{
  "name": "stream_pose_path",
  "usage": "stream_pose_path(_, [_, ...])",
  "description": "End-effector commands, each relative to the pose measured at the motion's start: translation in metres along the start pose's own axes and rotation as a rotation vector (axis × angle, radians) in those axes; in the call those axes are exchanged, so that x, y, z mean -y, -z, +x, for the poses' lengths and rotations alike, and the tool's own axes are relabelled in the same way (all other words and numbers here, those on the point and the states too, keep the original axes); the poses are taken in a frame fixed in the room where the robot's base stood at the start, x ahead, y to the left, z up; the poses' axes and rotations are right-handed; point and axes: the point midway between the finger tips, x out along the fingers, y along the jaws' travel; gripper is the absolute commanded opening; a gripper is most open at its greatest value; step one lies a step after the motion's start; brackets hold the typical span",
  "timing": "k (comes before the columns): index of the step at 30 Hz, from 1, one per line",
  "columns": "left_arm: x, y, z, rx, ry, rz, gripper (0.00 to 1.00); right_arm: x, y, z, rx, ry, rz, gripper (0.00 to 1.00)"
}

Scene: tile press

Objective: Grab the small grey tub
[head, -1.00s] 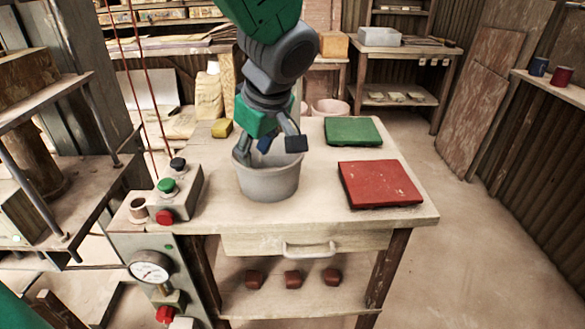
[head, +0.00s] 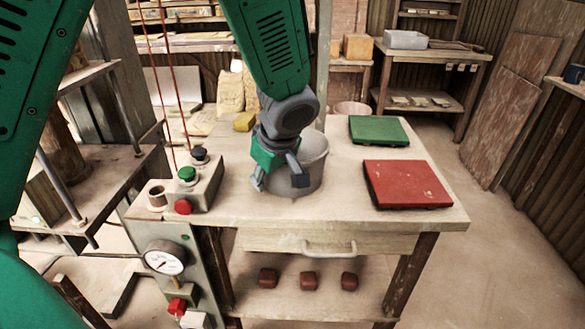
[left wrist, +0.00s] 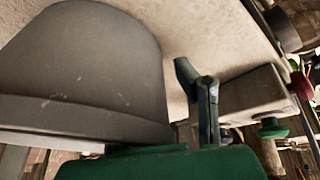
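The grey tub (head: 315,165) stands upright on the wooden workbench (head: 345,220), left of the red tile. My left gripper (head: 278,181) is in front of its near-left side and covers part of it. In the left wrist view the tub (left wrist: 85,70) fills the left side. One finger (left wrist: 205,100) shows to the right of it, and the other finger cannot be made out. I cannot tell whether the gripper touches the tub. My right gripper is not in view.
A button box (head: 205,185) stands left of the tub, with a pressure gauge (head: 165,257) below. A red tile (head: 405,184) and a green tile (head: 378,131) lie to the right. A yellow block (head: 244,122) lies behind. The bench front right of the tub is clear.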

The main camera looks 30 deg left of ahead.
Motion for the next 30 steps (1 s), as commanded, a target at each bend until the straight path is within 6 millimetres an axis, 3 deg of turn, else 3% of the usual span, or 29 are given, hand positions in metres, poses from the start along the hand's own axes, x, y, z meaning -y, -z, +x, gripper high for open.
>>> stream_pose_path(2, [0.0, 0.0, -0.001, -0.001, 0.0, 0.0, 0.27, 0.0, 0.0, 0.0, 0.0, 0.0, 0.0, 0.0])
stream_pose_path(5, [-0.001, -0.001, -0.001, -0.001, 0.0, 0.0, 0.0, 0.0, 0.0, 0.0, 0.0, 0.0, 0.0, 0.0])
stream_pose_path(17, [-0.001, 0.001, -0.004, -0.001, -0.002, -0.001, 0.0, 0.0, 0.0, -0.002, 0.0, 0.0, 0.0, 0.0])
stream_pose_path(30, [-0.01, 0.031, -0.077, -0.001, -0.005, -0.003, 0.0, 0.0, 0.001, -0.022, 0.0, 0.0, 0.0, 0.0])
